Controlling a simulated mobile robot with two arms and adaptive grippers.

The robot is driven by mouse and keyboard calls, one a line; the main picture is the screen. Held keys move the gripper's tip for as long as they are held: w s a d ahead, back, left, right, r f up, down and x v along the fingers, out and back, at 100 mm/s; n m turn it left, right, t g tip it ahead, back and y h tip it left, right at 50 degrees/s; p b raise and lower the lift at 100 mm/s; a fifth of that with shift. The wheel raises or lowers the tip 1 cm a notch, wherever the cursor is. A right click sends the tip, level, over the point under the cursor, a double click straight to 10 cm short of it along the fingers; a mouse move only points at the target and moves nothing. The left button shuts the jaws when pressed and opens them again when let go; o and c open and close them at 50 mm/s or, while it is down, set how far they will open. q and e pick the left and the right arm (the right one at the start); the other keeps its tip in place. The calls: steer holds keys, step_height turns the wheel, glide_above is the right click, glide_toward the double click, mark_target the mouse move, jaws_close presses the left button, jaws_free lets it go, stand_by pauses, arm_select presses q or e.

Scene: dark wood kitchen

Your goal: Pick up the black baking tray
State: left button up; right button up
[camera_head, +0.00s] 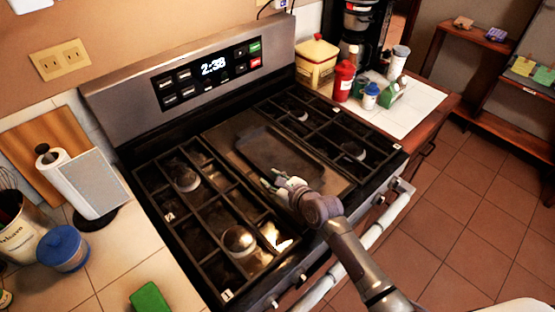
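The black baking tray (278,150) is a dark, flat shape with rounded corners, lying on the middle section of the stove top. It is hard to tell from the dark surface around it. My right gripper (269,178) reaches over the stove from the lower right, at the tray's near left edge. The gripper and wrist hide part of the tray's near edge. My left gripper is out of view.
Black burner grates (190,180) flank the tray. The control panel (210,72) rises behind it. A red bottle (343,82), a yellow container (317,60) and jars stand on the right counter. A paper towel holder (85,180) and blue-lidded jar (62,248) stand left.

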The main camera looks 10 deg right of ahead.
steer(key=shift+w+a, duration=0.1)
steer(key=shift+w, duration=0.05)
steer(key=shift+c, duration=1.1)
jaws_close()
steer(key=shift+r, duration=0.2)
